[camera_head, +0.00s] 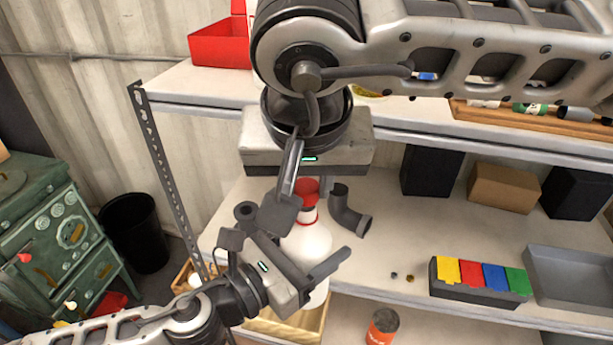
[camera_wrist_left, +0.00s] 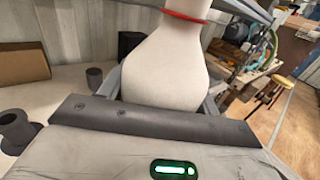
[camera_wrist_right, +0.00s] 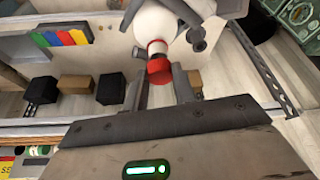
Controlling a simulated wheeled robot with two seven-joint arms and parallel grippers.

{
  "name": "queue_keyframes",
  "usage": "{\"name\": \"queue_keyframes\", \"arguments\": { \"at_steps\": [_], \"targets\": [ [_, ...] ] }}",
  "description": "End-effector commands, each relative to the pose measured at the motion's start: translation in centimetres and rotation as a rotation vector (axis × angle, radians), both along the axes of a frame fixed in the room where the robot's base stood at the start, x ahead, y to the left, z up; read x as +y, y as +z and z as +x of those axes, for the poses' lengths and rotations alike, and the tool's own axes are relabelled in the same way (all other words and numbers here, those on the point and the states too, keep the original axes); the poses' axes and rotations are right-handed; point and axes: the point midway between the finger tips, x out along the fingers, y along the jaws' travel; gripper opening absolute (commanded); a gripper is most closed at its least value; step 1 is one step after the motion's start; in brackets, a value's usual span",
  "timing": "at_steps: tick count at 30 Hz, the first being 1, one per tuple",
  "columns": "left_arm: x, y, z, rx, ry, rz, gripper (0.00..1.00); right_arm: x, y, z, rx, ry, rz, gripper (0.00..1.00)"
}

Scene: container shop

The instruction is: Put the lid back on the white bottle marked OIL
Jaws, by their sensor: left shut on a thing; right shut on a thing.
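The white bottle (camera_head: 312,243) is upright, with a red ring (camera_head: 304,219) around its neck. No OIL marking shows. My left gripper (camera_head: 290,252) is shut on the bottle's body, one finger on each side; the left wrist view also shows the bottle (camera_wrist_left: 165,70) between the fingers. The red lid (camera_head: 306,186) is at the neck's top, in line with it. My right gripper (camera_wrist_right: 160,72) comes from above and is shut on the lid (camera_wrist_right: 159,70). The lid is very close to the neck; I cannot tell whether it is seated.
A dark grey elbow pipe (camera_head: 349,212) stands right beside the bottle. A tray of coloured blocks (camera_head: 478,292) and a grey tray (camera_head: 567,279) lie to the right. Boxes (camera_head: 502,188) stand behind. The upper shelf edge (camera_head: 420,135) is near my right arm. An orange can (camera_head: 382,327) is below.

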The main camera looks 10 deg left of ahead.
Motion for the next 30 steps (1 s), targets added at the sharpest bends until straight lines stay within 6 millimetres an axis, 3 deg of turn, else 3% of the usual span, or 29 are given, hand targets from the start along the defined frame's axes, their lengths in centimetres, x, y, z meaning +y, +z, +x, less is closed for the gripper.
{"name": "queue_keyframes", "arguments": {
  "at_steps": [7, 30],
  "targets": [
    [0.0, 0.1, 0.0, -0.001, 0.000, -0.001, 0.20, 0.0, -1.3, -0.1, 0.002, 0.002, 0.000, 0.03],
    [0.0, 0.0, 0.0, -0.001, 0.000, -0.001, 0.20, 0.0, -1.8, 0.0, 0.000, 0.000, 0.001, 0.03]
  ]
}}
